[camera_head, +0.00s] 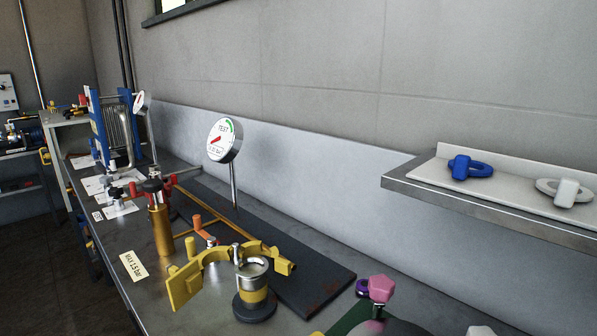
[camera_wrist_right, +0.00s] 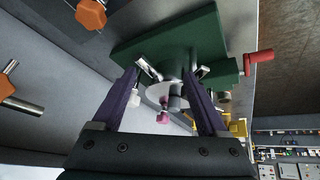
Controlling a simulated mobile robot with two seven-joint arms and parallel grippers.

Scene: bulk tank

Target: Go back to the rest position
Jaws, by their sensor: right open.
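My right gripper (camera_wrist_right: 160,76) shows in the right wrist view with its two dark purple fingers spread apart. Nothing is seen clamped between them. Beyond the fingertips is a green plate (camera_wrist_right: 192,28) with metal fittings on it. A small pink knob (camera_wrist_right: 163,118) shows in the gap between the fingers; I cannot tell its distance from them. Neither of my grippers shows in the head view, and my left gripper is in no view.
In the head view, a steel bench holds a yellow clamp (camera_head: 184,284), a brass cylinder (camera_head: 160,232), a round gauge (camera_head: 222,140) on a stem and a pink knob (camera_head: 381,288) at the front. A wall shelf (camera_head: 415,190) juts out at right. A red handle (camera_wrist_right: 258,61) shows in the wrist view.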

